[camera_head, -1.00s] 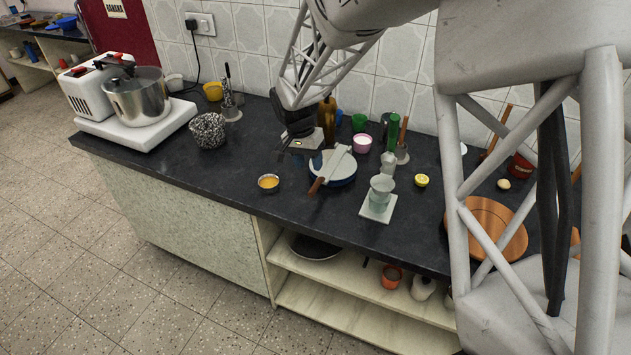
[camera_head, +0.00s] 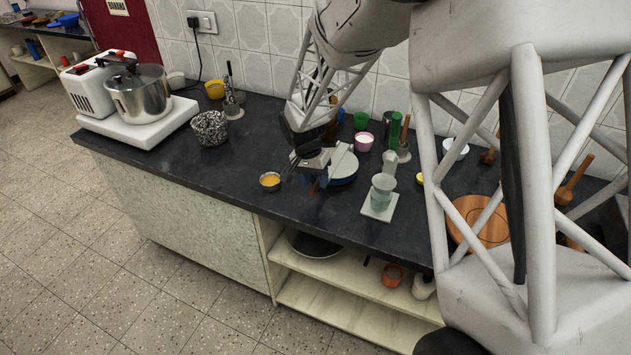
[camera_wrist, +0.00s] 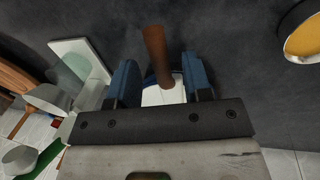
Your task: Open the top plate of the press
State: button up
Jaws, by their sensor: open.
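The press (camera_head: 345,167) appears to be the round white-topped, blue-sided thing on the dark counter, partly hidden behind my gripper. Its brown wooden handle (camera_wrist: 155,50) points away from the white top (camera_wrist: 163,95) in the wrist view. In the head view the handle is mostly hidden. My gripper (camera_head: 311,181) is low over the front left of the press. Its two blue fingers (camera_wrist: 159,75) are open, one on each side of the handle. I cannot tell whether either finger touches it.
A metal bowl with orange contents (camera_head: 270,181) stands just left of my gripper. A pale cup (camera_head: 382,187) on a light square plate (camera_head: 377,206) stands to the right. Green and pink cups (camera_head: 364,142) stand behind.

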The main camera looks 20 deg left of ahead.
jog(key=shift+d+f, duration=0.1)
jog(key=shift+f, duration=0.4)
jog(key=shift+c, duration=0.3)
grip_shut()
